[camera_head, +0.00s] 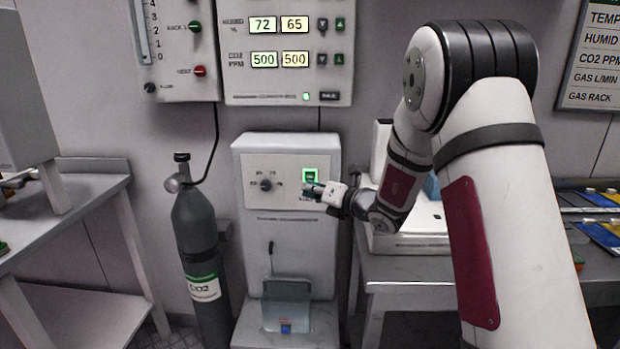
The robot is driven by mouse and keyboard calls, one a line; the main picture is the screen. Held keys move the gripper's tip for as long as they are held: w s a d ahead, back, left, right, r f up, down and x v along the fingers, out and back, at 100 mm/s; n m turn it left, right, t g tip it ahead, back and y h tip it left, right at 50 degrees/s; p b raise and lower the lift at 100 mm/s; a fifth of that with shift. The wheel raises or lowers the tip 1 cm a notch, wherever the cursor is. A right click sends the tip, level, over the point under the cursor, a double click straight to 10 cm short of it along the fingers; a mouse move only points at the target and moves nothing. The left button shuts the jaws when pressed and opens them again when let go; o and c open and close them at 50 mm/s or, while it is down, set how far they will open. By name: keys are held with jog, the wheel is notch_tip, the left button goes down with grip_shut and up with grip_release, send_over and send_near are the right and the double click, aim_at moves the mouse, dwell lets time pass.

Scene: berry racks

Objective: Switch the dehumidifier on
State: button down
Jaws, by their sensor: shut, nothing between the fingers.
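The dehumidifier (285,240) is a pale upright cabinet against the wall, with a control panel near its top. The panel has a dark knob (266,185) on the left and a green-lit switch (310,175) on the right. A clear container (287,306) sits low at its front. My gripper (308,189) is shut and empty, with its fingertips at the panel just below the green switch. I cannot tell whether the tips touch the panel. The lower part of the switch area is partly hidden by the fingers.
A grey CO2 cylinder (201,250) stands left of the dehumidifier, with a hose rising to the wall unit. A display panel (287,85) hangs above. Metal tables stand left (95,185) and right (410,270); my arm passes over the right one.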

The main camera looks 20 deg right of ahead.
jog(key=shift+s+a, duration=0.3)
jog(key=shift+s, duration=0.55)
jog(key=shift+s+a, duration=0.25)
jog(key=shift+s, duration=0.6)
jog(key=s+a+r+n+g+y, duration=0.5)
jog(key=s+a+r+n, duration=0.4)
jog(key=s+a+n, duration=0.25)
jog(key=s+a+n+g, duration=0.25)
jog(key=s+n, duration=0.25)
jog(key=s, duration=0.3)
jog(key=s+a+n+g, duration=0.1)
jog(key=s+n+g, duration=0.35)
jog(key=s, duration=0.35)
jog(key=s+d+f+n+g+h, duration=0.25)
jog(key=s+n+h, duration=0.25)
jog(key=s+n, duration=0.6)
jog(key=s+d+f+n+h, duration=0.2)
jog(key=s+d+n+h, duration=0.5)
jog(key=s+d, duration=0.6)
notch_tip(320, 180, up, 20)
jog(key=m+t+p, duration=0.1)
jog(key=t+p, duration=0.3)
jog(key=p, duration=1.5)
jog(key=shift+w, duration=0.45)
